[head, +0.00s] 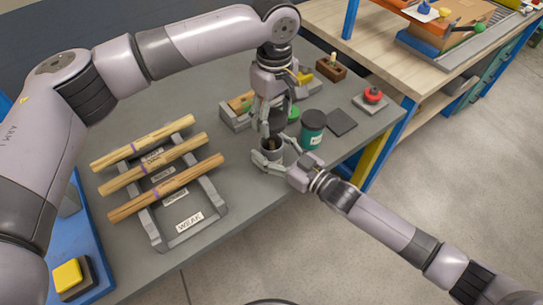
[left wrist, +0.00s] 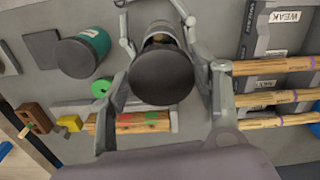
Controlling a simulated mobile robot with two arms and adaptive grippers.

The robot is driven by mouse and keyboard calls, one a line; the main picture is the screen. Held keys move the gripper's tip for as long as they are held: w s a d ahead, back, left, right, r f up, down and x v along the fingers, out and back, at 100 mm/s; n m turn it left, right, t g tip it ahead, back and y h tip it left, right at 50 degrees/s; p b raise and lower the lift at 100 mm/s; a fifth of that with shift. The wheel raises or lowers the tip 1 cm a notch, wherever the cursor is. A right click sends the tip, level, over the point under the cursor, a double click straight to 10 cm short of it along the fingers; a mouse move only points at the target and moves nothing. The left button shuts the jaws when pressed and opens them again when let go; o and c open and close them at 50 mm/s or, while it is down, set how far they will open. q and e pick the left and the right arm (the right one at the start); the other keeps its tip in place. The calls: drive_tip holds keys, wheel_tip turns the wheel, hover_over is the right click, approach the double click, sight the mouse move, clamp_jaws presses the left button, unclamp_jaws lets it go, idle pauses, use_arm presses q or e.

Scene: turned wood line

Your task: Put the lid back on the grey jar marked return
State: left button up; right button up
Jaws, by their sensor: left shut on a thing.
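The dark round lid (left wrist: 162,76) is between the fingers of my left gripper (left wrist: 165,92), which is shut on it. In the head view my left gripper (head: 272,128) points down over the grey jar (head: 271,151); the lid is hard to make out there. The jar stands open on the grey table, with something brownish inside. In the left wrist view it shows just beyond the lid (left wrist: 160,40), which partly covers it. My right gripper (head: 272,163) has its fingers around the jar; whether they press on it is unclear. No jar marking is readable here.
A teal jar (head: 312,131) with a dark lid stands close right of the grey jar, by a dark flat pad (head: 341,122). A green ring (left wrist: 101,88) lies nearby. A rack (head: 212,205) with wooden rods stands left. A red button (head: 373,95) is at the right.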

clamp_jaws()
idle(0.7)
